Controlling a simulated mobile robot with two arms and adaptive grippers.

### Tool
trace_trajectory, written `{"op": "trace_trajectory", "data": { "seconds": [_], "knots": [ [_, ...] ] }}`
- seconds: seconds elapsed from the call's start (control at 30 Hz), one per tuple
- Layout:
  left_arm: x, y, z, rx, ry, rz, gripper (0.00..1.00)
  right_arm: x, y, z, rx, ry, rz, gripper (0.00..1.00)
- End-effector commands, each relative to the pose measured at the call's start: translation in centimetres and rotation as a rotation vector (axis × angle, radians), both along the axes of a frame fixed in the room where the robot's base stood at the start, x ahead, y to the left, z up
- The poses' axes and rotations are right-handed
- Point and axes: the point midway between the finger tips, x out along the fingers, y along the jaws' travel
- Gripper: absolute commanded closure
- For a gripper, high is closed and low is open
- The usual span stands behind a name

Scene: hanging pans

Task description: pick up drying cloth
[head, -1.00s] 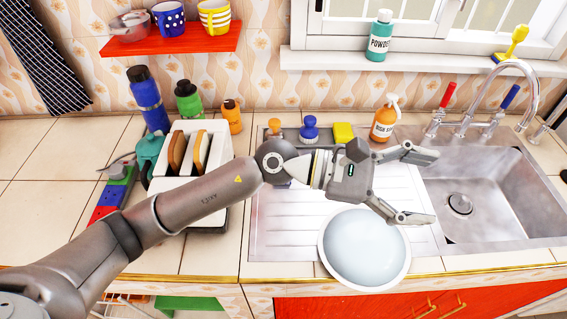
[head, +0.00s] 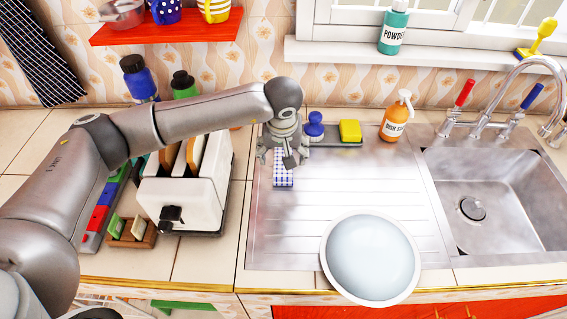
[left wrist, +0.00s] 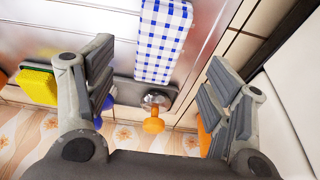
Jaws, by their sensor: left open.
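A blue-and-white checked drying cloth (head: 283,180) lies folded at the left side of the metal draining board. It also shows in the left wrist view (left wrist: 163,38), as a strip at the top, between the line of my two fingers. My left gripper (head: 283,160) is open and points down over the far end of the cloth, hiding part of it in the head view. In the left wrist view the gripper's fingers (left wrist: 160,95) stand wide apart with nothing between them. I cannot tell the exact height above the cloth. My right gripper is not in view.
A blue-topped item (head: 315,124), a yellow sponge (head: 350,130) and a dish soap bottle (head: 395,120) stand behind the board. An orange-topped item (left wrist: 154,118) is near the cloth. A toaster (head: 190,185) stands left, a plate (head: 370,260) at front, the sink (head: 500,185) right.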

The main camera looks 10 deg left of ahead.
Motion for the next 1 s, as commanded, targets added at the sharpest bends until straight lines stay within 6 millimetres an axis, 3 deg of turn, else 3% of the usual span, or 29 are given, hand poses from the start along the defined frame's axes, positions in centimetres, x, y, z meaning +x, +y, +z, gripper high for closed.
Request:
{"op": "trace_trajectory", "data": {
  "seconds": [0.27, 0.43, 0.6, 0.87, 1.0],
  "knots": [
    [0.5, 0.0, -2.0, -0.001, 0.003, 0.001, 0.25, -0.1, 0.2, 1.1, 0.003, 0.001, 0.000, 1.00],
    [1.1, 0.1, -4.2, -0.002, 0.005, 0.002, 0.25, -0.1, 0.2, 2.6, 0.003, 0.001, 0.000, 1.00],
    [1.6, 0.2, -5.9, -0.004, 0.001, 0.001, 0.25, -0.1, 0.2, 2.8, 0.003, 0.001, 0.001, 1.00],
    [1.8, 0.2, -6.3, -0.003, -0.001, 0.000, 0.25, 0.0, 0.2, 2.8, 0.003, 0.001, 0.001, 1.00],
    [1.8, 0.2, -6.3, -0.003, -0.001, 0.000, 0.39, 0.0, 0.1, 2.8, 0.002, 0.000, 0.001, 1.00]
  ]
}}
